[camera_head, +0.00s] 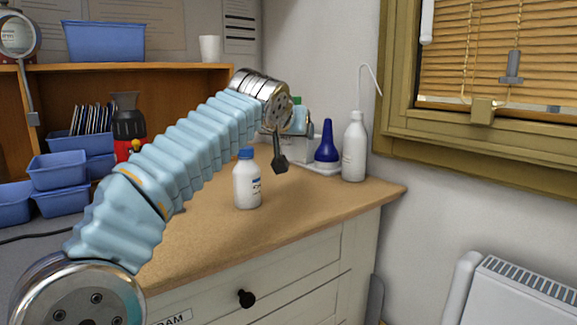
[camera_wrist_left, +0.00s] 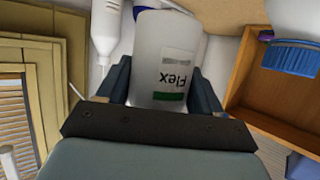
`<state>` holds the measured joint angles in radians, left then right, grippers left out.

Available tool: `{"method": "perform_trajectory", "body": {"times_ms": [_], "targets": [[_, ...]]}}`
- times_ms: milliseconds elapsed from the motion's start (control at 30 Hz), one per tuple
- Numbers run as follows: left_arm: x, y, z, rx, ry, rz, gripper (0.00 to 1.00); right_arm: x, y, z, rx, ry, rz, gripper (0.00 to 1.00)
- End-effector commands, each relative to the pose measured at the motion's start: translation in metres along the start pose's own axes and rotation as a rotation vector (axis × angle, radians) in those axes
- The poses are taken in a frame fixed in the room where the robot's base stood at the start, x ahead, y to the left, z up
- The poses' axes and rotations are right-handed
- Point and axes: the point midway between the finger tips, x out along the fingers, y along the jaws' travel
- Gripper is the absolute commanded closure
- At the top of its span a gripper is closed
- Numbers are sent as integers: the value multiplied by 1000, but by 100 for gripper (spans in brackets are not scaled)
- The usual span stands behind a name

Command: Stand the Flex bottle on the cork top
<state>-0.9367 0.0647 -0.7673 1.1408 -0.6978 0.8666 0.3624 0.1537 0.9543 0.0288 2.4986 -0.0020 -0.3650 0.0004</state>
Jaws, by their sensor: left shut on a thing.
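The Flex bottle (camera_wrist_left: 163,55) is white with a dark "Flex" label and a green band. It fills the middle of the left wrist view, its lettering upside down there. My left gripper (camera_wrist_left: 160,85) is shut on it, with one dark finger on each side. In the head view my left arm reaches over the cork top (camera_head: 205,240). Its wrist is above the back right of the top. There I cannot clearly make out the held bottle behind my arm. My right gripper is out of view.
A blue-capped white bottle (camera_head: 248,184) stands on the cork top. A blue nozzle bottle (camera_head: 327,145) and a white wash bottle (camera_head: 354,148) stand at the back right. Blue bins (camera_head: 58,170) and a shelf (camera_head: 190,85) are at left. The front of the top is clear.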

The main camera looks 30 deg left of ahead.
Motion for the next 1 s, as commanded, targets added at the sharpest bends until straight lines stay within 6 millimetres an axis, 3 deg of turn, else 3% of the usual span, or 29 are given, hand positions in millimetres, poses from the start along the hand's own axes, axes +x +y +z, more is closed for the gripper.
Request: {"method": "perform_trajectory", "body": {"times_ms": [33,100,300,567,733,1000], "targets": [[13,-1,-6,1,-5,-7,81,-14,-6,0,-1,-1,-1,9],[35,-2,-6,1,-4,-9,81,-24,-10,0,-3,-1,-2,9],[78,-1,23,0,-1,-3,81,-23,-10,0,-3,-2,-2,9],[104,0,37,1,-1,-3,81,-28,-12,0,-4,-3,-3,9],[112,1,63,0,1,1,81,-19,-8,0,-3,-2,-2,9],[113,0,64,-1,3,1,81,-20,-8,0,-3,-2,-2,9]]}}
